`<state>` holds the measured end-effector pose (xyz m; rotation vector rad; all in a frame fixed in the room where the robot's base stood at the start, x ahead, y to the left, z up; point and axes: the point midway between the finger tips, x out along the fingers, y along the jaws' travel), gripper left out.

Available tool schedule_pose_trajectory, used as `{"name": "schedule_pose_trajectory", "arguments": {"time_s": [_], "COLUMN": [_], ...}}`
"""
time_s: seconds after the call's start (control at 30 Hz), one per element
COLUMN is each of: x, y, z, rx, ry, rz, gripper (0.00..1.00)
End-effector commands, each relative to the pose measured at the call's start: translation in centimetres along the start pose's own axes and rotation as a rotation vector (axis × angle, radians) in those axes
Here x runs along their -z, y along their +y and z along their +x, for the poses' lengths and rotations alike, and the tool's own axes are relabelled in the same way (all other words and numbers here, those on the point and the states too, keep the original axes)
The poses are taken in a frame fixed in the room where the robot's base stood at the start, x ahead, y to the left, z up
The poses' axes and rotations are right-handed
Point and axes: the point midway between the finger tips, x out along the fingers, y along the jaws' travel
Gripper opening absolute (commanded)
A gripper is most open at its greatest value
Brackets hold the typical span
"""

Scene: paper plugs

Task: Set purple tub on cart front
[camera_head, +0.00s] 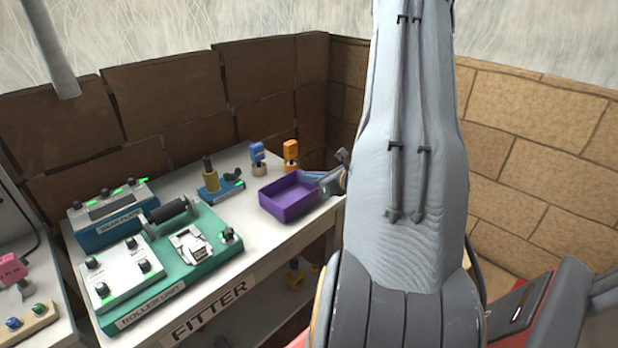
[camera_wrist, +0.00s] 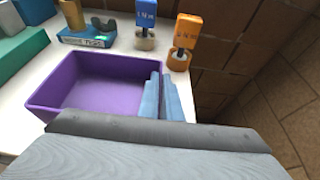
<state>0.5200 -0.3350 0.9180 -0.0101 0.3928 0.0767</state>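The purple tub (camera_head: 287,208) is an open, empty rectangular box at the right end of the white bench (camera_head: 250,235) labelled FITTER. It is upright; I cannot tell whether it rests on the bench top or is just above it. My gripper (camera_head: 322,180) is at its right side. In the wrist view, the two blue-grey fingers (camera_wrist: 164,97) are close together at the right wall of the purple tub (camera_wrist: 100,65), which appears pinched between them. The fingers hide part of that wall. I cannot make out the cart front for sure.
Behind the tub stand a blue plug (camera_head: 257,155) and an orange plug (camera_head: 290,153). A blue stand (camera_head: 220,188) and a green roller unit (camera_head: 160,290) are to the left. A brick wall (camera_head: 545,160) closes the right. A red part (camera_head: 560,300) shows lower right.

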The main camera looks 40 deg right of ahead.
Motion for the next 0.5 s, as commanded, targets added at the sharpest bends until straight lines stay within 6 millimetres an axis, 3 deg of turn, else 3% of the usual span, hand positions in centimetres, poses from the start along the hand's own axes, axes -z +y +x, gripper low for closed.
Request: {"name": "schedule_pose_trajectory", "arguments": {"time_s": [0.1, 0.5], "x": [-0.05, -0.49], "y": [-0.01, 0.00], "z": [-0.02, -0.24], "rx": [0.000, 0.000], "ry": [0.000, 0.000], "rz": [0.000, 0.000], "gripper": [0.22, 0.22]}}
